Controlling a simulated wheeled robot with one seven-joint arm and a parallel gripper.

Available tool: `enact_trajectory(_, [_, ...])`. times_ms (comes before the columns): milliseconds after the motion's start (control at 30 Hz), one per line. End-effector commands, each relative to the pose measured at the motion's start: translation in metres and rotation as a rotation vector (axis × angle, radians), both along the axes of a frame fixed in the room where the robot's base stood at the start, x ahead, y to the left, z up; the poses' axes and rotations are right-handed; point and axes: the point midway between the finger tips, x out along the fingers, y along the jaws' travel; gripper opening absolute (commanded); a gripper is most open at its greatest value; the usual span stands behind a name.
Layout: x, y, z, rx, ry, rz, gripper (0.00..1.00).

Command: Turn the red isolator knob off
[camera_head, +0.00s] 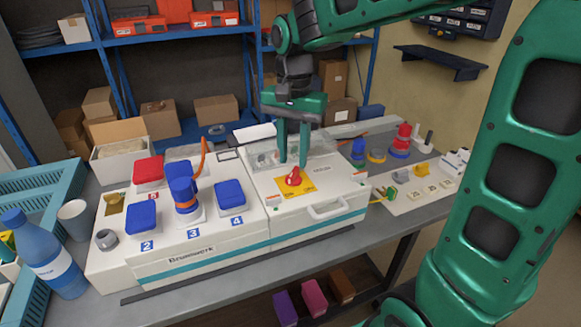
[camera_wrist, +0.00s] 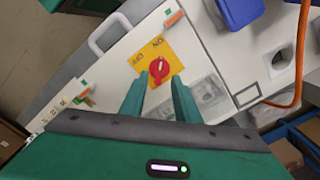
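The red isolator knob (camera_head: 292,177) sits on a yellow plate (camera_head: 308,186) on top of the white box at the right of the bench unit. In the wrist view the knob (camera_wrist: 159,70) shows round and red, with ON and OFF printed on the yellow plate (camera_wrist: 151,47). I cannot tell exactly which mark the knob points to. My gripper (camera_head: 293,163) points down over the knob, fingers apart. In the wrist view my gripper (camera_wrist: 158,78) has a fingertip on each side of the knob; I cannot tell whether they touch it.
A clear raised cover (camera_head: 265,158) stands behind the knob. A white handle (camera_head: 328,209) is on the box front. Blue socket lids (camera_head: 141,216) and a blue plug with an orange cable (camera_head: 182,188) are at left. Small parts (camera_head: 402,142) lie on the right.

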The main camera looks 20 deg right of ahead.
Motion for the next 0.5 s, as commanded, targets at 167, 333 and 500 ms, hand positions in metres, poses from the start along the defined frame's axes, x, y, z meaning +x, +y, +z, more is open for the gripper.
enact_trajectory(167, [-0.001,0.0,-0.026,-0.001,0.002,0.0,0.29])
enact_trajectory(333, [-0.001,0.0,-0.038,0.0,0.0,0.0,0.29])
enact_trajectory(500, [0.0,0.0,-0.041,0.0,-0.001,0.0,0.29])
